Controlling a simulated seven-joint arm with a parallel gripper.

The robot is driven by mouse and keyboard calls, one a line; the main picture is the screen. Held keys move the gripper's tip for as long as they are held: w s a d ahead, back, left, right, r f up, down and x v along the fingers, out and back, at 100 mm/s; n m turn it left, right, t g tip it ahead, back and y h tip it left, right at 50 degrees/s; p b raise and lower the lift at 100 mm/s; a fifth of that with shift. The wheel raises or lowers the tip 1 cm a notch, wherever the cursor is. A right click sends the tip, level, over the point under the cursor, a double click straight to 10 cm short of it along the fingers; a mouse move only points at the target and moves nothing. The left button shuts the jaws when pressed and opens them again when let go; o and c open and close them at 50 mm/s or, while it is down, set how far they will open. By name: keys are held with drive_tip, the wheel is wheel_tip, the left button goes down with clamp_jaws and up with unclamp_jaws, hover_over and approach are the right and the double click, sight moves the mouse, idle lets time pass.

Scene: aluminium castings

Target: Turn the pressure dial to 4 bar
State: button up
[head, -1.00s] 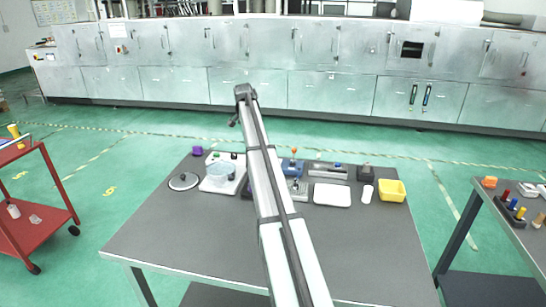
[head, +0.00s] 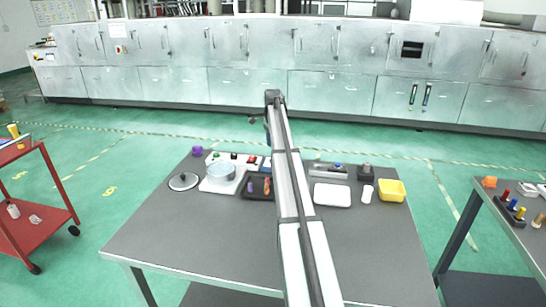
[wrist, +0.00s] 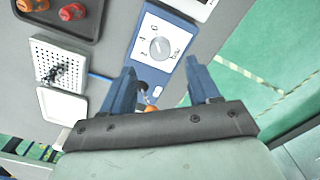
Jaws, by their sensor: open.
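In the wrist view, the pressure dial (wrist: 160,47) is a pale round knob on a light panel (wrist: 146,28) set on a blue-sided unit. Marks surround the dial, but they are too small to read, so I cannot tell its setting. My gripper (wrist: 160,66) is open, with its two blue fingers apart. The dial shows in the gap just beyond the fingertips, with nothing held. I cannot tell the height between fingers and dial. In the head view my arm covers the dial unit, and the gripper is not clearly visible.
A dark tray (head: 246,194) with small coloured parts lies left of my arm, near a clear bowl (head: 221,172). Right of it are a white tray (head: 332,203) and a yellow bin (head: 402,193). An orange knob (wrist: 152,108) shows between the fingers. The table's front is clear.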

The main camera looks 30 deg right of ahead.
drive_tip(key=shift+f, duration=3)
drive_tip(key=c, duration=1)
